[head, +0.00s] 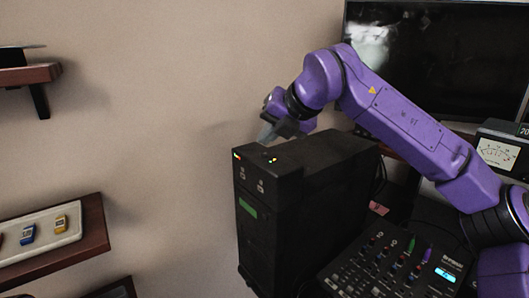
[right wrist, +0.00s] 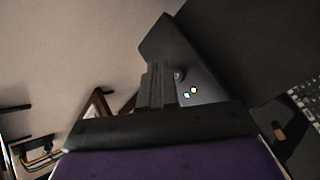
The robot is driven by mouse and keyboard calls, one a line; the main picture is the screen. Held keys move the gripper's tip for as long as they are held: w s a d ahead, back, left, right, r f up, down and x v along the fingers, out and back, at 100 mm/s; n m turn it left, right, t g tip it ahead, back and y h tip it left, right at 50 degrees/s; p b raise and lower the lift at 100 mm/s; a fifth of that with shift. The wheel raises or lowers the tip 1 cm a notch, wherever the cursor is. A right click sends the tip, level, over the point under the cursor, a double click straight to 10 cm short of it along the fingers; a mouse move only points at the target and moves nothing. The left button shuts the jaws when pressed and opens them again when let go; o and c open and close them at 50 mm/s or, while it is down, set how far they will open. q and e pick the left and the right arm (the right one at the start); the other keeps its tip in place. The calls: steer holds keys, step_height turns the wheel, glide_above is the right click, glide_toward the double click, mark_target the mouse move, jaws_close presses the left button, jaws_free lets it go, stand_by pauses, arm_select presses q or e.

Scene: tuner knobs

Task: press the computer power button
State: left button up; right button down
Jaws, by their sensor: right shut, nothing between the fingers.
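The black computer tower (head: 325,185) stands upright in the middle of the head view, and part of it fills the upper middle of the right wrist view (right wrist: 170,40). A small round button (right wrist: 179,75), which looks like the power button, shows on its top beside small lit lights (right wrist: 190,93). My right gripper (head: 266,136) is shut and empty, pointing down over the front part of the tower's top. In the right wrist view its fingers (right wrist: 158,82) lie just left of the button. I cannot tell whether they touch the tower. My left gripper is not in view.
A mixer panel (head: 395,262) with several knobs lies right of the tower. A monitor (head: 450,60) and a meter box (head: 500,150) stand behind and to the right. Wall shelves (head: 95,225) are at left. The wall area left of the tower is free.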

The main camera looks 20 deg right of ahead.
mark_target(268, 157)
step_height(268, 157, up, 5)
steer(key=p, duration=0.3)
steer(key=shift+f, duration=0.1)
steer(key=shift+s+f, duration=0.1)
stand_by(0.5)
